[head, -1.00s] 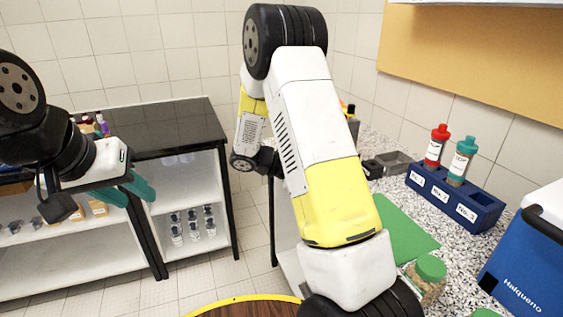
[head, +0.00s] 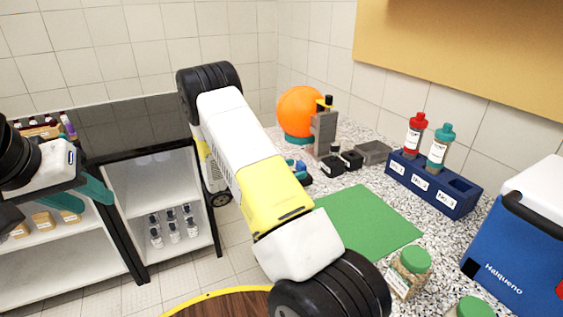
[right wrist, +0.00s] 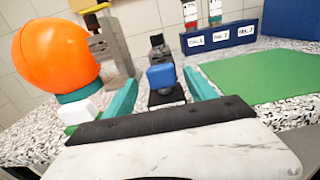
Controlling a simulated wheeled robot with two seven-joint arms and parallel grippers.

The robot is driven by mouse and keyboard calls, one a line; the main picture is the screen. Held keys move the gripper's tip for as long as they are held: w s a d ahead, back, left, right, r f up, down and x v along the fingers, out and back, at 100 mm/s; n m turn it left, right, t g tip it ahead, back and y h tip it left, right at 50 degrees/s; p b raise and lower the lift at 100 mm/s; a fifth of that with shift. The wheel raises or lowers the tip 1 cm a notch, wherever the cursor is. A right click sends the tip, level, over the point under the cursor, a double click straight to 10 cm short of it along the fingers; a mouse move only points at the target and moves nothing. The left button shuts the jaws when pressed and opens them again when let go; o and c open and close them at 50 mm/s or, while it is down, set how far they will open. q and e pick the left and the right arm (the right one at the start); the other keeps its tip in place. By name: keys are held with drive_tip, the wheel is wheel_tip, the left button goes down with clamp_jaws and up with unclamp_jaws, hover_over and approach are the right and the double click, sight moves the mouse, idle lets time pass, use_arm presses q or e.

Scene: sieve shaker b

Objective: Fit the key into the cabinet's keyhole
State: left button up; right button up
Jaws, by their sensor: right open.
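In the right wrist view my right gripper (right wrist: 162,78) is open, its teal fingers on either side of a small blue-topped piece (right wrist: 161,76) on a black base (right wrist: 166,97). I cannot tell whether this piece is the key or whether the fingers touch it. A small blue piece also shows in the head view (head: 298,168), beyond my right arm. My left gripper (head: 92,188) is at the left edge, in front of the open shelf unit; its jaw gap is unclear. No keyhole can be made out.
An orange ball (head: 300,110) on a teal stand and a grey post (head: 324,134) stand at the counter's back. A green mat (head: 362,222), blue bottle rack (head: 430,187), jar (head: 410,272) and blue cooler (head: 520,250) occupy the right. A white shelf unit (head: 145,185) stands left.

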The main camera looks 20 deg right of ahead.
sight(298, 168)
drive_tip(key=d, duration=0.3)
drive_tip(key=shift+d, duration=0.2)
drive_tip(key=shift+c, duration=0.3)
drive_tip(key=c, duration=1.4)
drive_tip(key=shift+o, duration=0.2)
